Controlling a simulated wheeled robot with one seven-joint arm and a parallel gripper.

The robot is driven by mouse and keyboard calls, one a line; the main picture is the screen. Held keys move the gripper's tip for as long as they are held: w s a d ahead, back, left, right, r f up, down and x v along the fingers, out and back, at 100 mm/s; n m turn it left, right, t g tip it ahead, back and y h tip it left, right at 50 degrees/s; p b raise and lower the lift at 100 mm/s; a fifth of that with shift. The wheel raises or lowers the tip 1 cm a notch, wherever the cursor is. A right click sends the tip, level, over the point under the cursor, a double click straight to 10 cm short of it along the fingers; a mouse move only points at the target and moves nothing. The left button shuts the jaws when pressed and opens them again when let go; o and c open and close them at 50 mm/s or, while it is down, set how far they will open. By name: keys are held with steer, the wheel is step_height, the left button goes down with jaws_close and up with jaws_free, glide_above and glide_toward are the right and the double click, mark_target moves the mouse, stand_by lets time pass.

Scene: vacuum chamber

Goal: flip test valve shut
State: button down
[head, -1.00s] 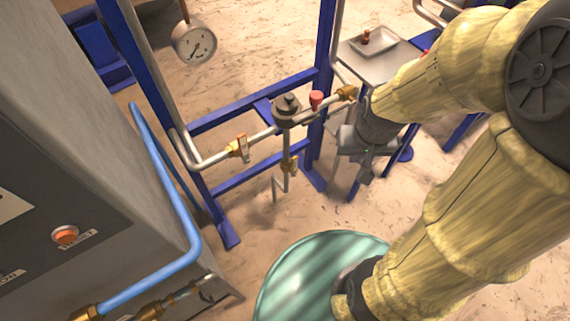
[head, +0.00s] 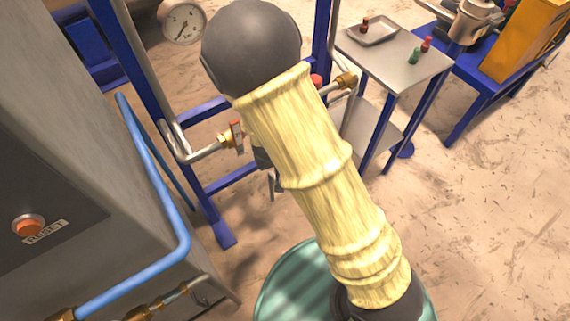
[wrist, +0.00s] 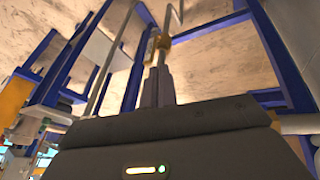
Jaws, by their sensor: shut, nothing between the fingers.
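My gripper (wrist: 158,88) shows in the wrist view with its fingers together and nothing between them. A small brass valve with an orange-brown handle (wrist: 151,45) is just beyond the fingertips; I cannot tell if they touch. A thin bent pipe runs from that valve. In the head view, a brass valve with an orange-red handle (head: 236,136) sits on the horizontal pipe, its handle standing across the pipe. No label shows which is the test valve.
A pressure gauge (head: 183,22) hangs at the back left. A blue frame (head: 215,210) carries the pipes. A grey cabinet with a reset button (head: 29,226) and a blue hose (head: 165,190) stand left. A steel table (head: 400,68) with a tray stands right. The floor at right is clear.

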steer(key=a+f+n+t+h+b, duration=0.1)
steer(key=a+f+n+t, duration=0.1)
steer(key=f, duration=0.3)
steer(key=shift+w+a+f, duration=0.35)
steer(key=shift+a+f, duration=0.05)
steer(key=shift+a, duration=0.5)
steer(key=w+d+f+b, duration=0.1)
steer(key=w+d+f, duration=0.4)
steer(key=w+f, duration=0.3)
steer(key=shift+d, duration=0.1)
